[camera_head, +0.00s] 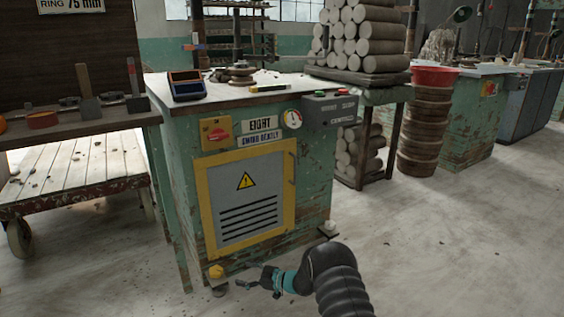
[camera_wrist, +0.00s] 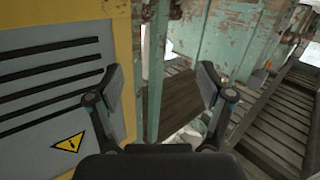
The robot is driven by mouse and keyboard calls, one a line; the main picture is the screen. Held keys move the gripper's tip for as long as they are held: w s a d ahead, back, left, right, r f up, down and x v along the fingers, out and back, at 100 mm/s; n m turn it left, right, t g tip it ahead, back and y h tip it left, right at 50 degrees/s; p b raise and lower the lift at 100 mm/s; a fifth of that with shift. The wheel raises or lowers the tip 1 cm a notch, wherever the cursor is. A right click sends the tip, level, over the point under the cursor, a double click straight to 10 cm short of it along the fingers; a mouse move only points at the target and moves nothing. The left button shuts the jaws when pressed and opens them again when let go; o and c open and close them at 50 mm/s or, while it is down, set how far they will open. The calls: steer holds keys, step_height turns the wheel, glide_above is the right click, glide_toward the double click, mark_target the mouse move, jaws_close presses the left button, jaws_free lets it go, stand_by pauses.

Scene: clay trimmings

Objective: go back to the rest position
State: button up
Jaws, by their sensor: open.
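My gripper (camera_head: 254,277) is low in front of the green cabinet (camera_head: 312,182), near its foot, in the head view. My dark arm comes up from the bottom edge to it. In the wrist view my gripper (camera_wrist: 158,88) has its two fingers spread wide, with nothing between them. Behind the fingers I see the cabinet's yellow-framed grey panel (camera_wrist: 60,75) on the left and a green post and wooden boards in the middle. In the head view the yellow-framed panel (camera_head: 247,205) is just above my gripper.
A yellow knob (camera_head: 216,271) stands low by the cabinet's left foot, close to my gripper. A slatted cart (camera_head: 80,165) is at left. A stack of brown pots under a red bowl (camera_head: 434,77) stands at right. The floor (camera_head: 450,250) at right is clear.

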steer(key=w+d+r+m+t+h+p, duration=0.1)
steer(key=w+d+r+t+h, duration=0.15)
steer(key=r, duration=0.45)
steer(key=w+d+r+m+t+h, duration=0.1)
steer(key=w+d+r, duration=0.15)
steer(key=r, duration=0.45)
steer(key=w+d+r+m+t+h+p, duration=0.15)
steer(key=d+r, duration=0.25)
steer(key=r, duration=0.4)
steer(key=s+d+r+m+t+h+p, duration=0.1)
steer(key=s+d+r+m+h, duration=0.25)
steer(key=d+r, duration=0.4)
steer(key=s+d+r+m+t+h+p, duration=0.15)
steer(key=s+d+r+h, duration=0.35)
steer(key=r, duration=0.6)
steer(key=s+d+r+m+g+h+p, duration=0.15)
steer(key=s+d+r, duration=0.25)
steer(key=s, duration=0.7)
steer(key=s+d+r+m+g+h+p, duration=0.1)
steer(key=s+d+r+m+g+h, duration=0.25)
steer(key=s, duration=0.65)
steer(key=s+f+m+g+y+p, duration=0.1)
steer(key=s+m+g+y+p, duration=0.1)
steer(key=s, duration=2.1)
steer(key=shift+s+f+y, duration=0.35)
steer(key=shift+s, duration=0.05)
